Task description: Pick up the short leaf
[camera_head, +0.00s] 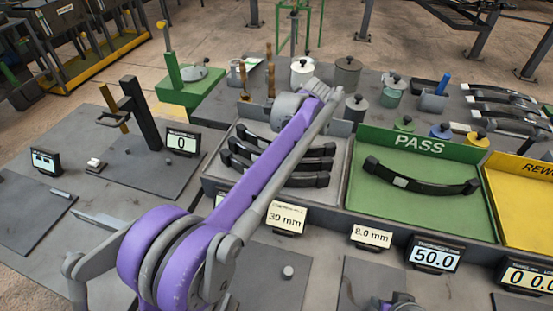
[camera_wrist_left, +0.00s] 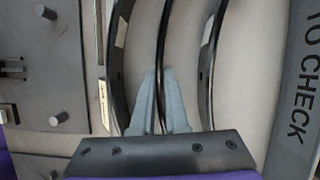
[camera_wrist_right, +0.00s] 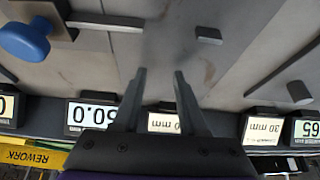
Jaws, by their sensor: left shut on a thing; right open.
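Several dark curved leaves lie in the grey tray (camera_head: 340,191) marked TO CHECK, partly hidden by my left arm; the front leaf (camera_head: 258,165) shows at its left end. I cannot tell which is the short one. In the left wrist view my left gripper (camera_wrist_left: 160,98) is shut on the middle leaf (camera_wrist_left: 161,40), gripped across its thin edge. A leaf with a pale label (camera_wrist_left: 119,60) lies to its left and another (camera_wrist_left: 206,60) to its right. The head view hides these fingertips. My right gripper (camera_wrist_right: 158,92) is open and empty above the bench.
The green PASS tray (camera_head: 400,215) holds one dark leaf (camera_head: 420,182) with a pale label. The yellow REWORK tray (camera_head: 515,205) is beside it. Cards and displays, including the 50.0 readout (camera_head: 434,256), line the front. Lidded pots and more leaves (camera_head: 500,97) stand behind.

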